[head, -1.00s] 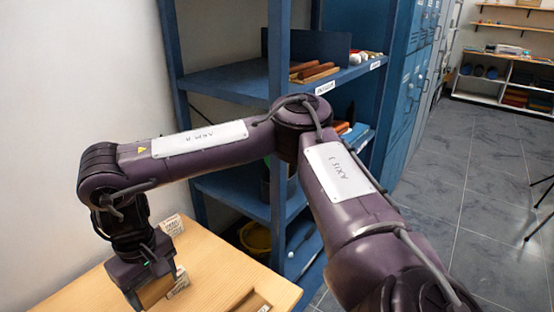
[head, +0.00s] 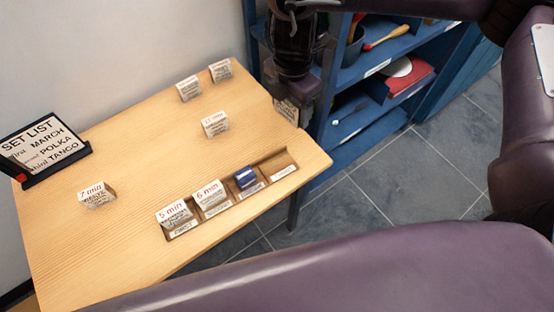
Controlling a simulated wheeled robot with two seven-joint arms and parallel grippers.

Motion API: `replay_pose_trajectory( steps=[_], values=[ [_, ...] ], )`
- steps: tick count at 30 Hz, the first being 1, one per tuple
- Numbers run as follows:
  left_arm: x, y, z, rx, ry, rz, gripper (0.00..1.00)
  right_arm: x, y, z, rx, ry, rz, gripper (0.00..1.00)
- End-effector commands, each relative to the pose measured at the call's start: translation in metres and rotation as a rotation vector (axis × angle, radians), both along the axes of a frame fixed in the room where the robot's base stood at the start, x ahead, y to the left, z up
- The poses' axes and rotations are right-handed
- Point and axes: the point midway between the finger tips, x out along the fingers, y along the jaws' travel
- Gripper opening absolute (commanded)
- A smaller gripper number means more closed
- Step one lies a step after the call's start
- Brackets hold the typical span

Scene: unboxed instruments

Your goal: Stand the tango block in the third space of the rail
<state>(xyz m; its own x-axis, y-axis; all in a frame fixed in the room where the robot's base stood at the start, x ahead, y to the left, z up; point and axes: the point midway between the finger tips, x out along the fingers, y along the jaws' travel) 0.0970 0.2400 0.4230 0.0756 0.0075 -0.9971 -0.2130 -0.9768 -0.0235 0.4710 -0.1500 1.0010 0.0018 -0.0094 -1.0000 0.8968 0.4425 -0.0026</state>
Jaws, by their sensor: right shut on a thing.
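My right gripper (head: 291,88) points down beyond the table's right rear edge, shut on a pale block (head: 288,111) with print too small to read; I cannot tell if it is the tango block. The wooden rail (head: 272,163) lies along the table's front right edge. Counting from the left, a "5 min" block (head: 174,215) stands in its first space and a "6 min" block (head: 209,194) in its second. A dark blue cube (head: 245,178) sits in the third space. The fourth space, at the right end, is empty. My left gripper is not in view.
Loose printed blocks stand on the table (head: 130,250): a "7 min" one (head: 96,194) at left, one mid-table (head: 215,124), and two at the back (head: 188,88) (head: 221,70). A set list sign (head: 48,147) reads March, Polka, Tango. Blue shelves (head: 372,125) stand right.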

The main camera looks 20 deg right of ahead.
Motion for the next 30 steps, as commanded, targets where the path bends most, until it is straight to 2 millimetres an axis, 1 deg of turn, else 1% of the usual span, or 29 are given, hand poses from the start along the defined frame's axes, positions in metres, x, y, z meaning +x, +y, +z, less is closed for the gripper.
replay_pose_trajectory(
  steps=[1,3,9,12,15,18,20,23,26,30],
  values=[
    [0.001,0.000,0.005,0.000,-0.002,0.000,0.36,-0.001,0.004,0.002,0.001,0.003,0.135,0.44],
    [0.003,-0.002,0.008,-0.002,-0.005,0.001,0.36,-0.002,0.008,0.003,0.001,0.005,0.334,0.44],
    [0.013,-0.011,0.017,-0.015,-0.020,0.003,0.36,-0.004,0.019,0.003,0.003,0.008,0.884,0.44],
    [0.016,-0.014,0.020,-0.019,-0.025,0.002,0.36,-0.005,0.024,0.003,0.004,0.009,1.111,0.44],
    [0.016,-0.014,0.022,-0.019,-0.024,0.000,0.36,-0.006,0.028,0.003,0.005,0.010,1.284,0.44],
    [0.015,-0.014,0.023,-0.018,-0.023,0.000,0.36,-0.007,0.030,0.003,0.005,0.010,1.394,0.44],
    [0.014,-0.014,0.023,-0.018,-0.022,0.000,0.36,-0.007,0.031,0.001,0.005,0.010,1.433,0.44],
    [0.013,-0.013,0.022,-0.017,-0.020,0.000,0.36,-0.008,0.031,-0.011,0.009,0.013,1.461,0.44],
    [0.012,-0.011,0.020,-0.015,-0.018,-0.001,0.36,-0.009,0.031,-0.034,0.011,0.017,1.462,0.44],
    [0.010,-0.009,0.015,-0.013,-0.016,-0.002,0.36,-0.009,0.031,-0.072,0.013,0.016,1.459,0.44]
  ],
)
